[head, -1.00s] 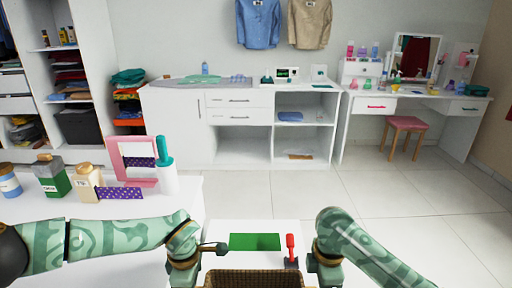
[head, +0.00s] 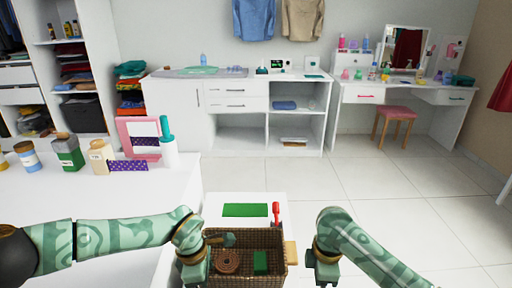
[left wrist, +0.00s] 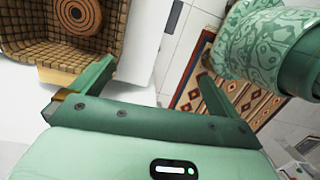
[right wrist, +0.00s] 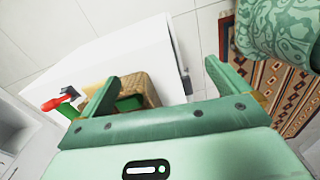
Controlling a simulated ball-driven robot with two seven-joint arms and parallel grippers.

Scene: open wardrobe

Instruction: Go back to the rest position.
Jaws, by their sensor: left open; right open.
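My left gripper (left wrist: 148,88) is open and empty. In the head view it is at the left side of a brown woven basket (head: 228,271); in the left wrist view the basket (left wrist: 25,45) lies beyond one finger. My right gripper (right wrist: 160,76) is open and empty, right of the basket in the head view. Its fingertips are low in the head view and hard to make out. The basket holds a brown ringed disc (head: 228,261) and a green block (head: 261,262). Both forearms reach inward from the sides.
The basket is at a white stand with a green panel (head: 245,210) and a red-handled tool (head: 277,213). Tiled floor (head: 390,190) at right is clear.

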